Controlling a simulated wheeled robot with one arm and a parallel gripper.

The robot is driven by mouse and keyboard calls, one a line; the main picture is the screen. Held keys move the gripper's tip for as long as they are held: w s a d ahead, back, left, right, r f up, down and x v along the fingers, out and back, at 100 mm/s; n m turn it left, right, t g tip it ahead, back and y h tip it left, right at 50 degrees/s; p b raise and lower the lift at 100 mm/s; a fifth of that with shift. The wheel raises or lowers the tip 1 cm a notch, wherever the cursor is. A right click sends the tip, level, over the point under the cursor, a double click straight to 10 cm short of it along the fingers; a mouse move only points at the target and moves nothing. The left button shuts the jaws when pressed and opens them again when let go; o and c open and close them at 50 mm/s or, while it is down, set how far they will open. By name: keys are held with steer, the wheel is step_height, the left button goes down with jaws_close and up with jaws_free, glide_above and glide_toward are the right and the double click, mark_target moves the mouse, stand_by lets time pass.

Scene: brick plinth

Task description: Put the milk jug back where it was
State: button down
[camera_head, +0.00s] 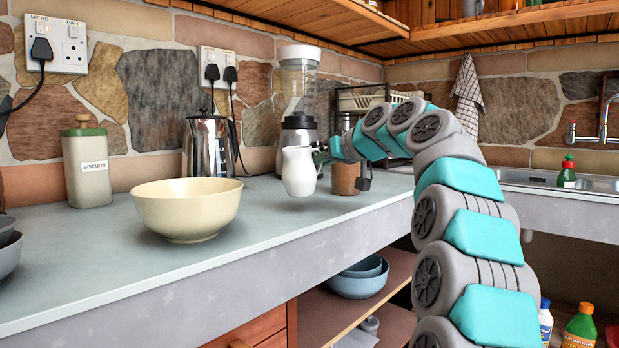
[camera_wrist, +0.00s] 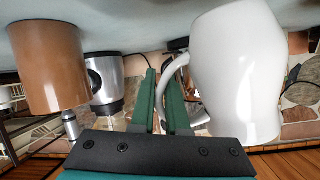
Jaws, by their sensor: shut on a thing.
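The white milk jug (camera_head: 299,172) is upright over the worktop, in front of the blender. My gripper (camera_head: 324,153) comes from the right and is shut on the jug's handle. The wrist view is upside down. It shows the jug (camera_wrist: 237,75) at the right, with its curved handle (camera_wrist: 168,76) between the green fingers of my gripper (camera_wrist: 163,95).
A brown mug (camera_head: 345,179) stands just right of the jug; it also shows in the wrist view (camera_wrist: 47,68). A blender (camera_head: 299,95), steel coffee pot (camera_head: 208,146) and cream bowl (camera_head: 187,208) stand nearby. The worktop (camera_head: 255,238) in front is clear.

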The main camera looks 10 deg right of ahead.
steer(key=shift+w+f+p, duration=0.15)
steer(key=shift+w+p, duration=0.5)
steer(key=shift+w, duration=1.6)
steer(key=shift+f+b, duration=0.55)
steer(key=shift+f, duration=1.25)
steer(key=c, duration=0.9)
jaws_free()
steer(key=shift+s+d, duration=0.1)
steer(key=v, duration=1.1)
steer(key=shift+s+d+r+b, duration=0.15)
steer(key=shift+s+d+b, duration=0.05)
steer(key=shift+s+b, duration=0.15)
